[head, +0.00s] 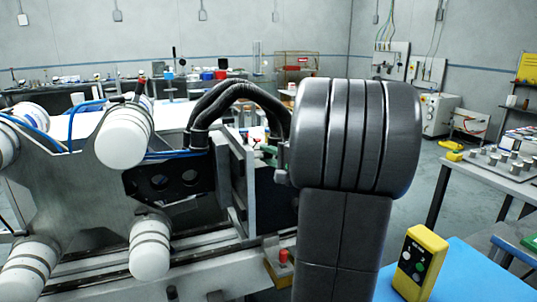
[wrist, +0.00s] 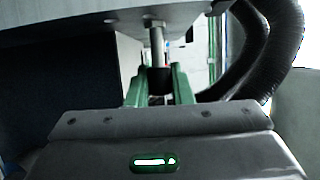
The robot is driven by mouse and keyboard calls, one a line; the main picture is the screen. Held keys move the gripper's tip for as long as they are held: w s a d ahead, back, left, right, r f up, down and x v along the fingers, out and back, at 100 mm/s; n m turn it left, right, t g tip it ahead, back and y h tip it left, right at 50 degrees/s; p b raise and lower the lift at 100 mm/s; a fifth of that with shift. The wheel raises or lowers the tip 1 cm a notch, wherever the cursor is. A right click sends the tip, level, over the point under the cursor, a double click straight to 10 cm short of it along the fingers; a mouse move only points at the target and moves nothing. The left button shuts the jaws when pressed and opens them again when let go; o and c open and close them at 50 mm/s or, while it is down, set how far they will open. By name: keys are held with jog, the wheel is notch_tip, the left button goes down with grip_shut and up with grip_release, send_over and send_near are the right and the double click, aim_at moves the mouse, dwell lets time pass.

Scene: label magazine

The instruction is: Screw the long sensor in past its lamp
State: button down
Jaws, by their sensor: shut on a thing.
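In the wrist view, my gripper (wrist: 160,88) points up with its two green fingers shut around the lower end of the long sensor (wrist: 157,42). The sensor is a slim upright metal rod with a nut or collar near its top. Its upper end meets the underside of a grey plate (wrist: 75,22); how deep it sits there is hidden. A dark part with a reddish tint shows between the fingers. I cannot make out the sensor's lamp. In the head view, my dark arm hides the gripper and the sensor.
The machine (head: 60,215) with white rollers (head: 123,135) and a black bracket (head: 170,182) fills the left. Black hoses (head: 225,98) arch beside my arm and pass close right of the gripper. A yellow button box (head: 420,262) stands on a blue surface (head: 465,280) at right.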

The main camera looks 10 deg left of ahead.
jog(key=c, duration=1.3)
grip_release()
jog(key=b+v, duration=0.1)
jog(key=v, duration=1.2)
jog(key=shift+s+d+b, duration=0.3)
jog(key=shift+s+b, duration=0.05)
jog(key=shift+b, duration=0.05)
jog(key=p+x, duration=0.1)
jog(key=x, duration=1.2)
jog(key=shift+w+a+p, duration=0.2)
jog(key=shift+p, duration=0.2)
jog(key=shift+w+a+f+b, duration=0.15)
jog(key=shift+b, duration=0.2)
jog(key=shift+r+p, duration=0.3)
jog(key=shift+p, duration=0.05)
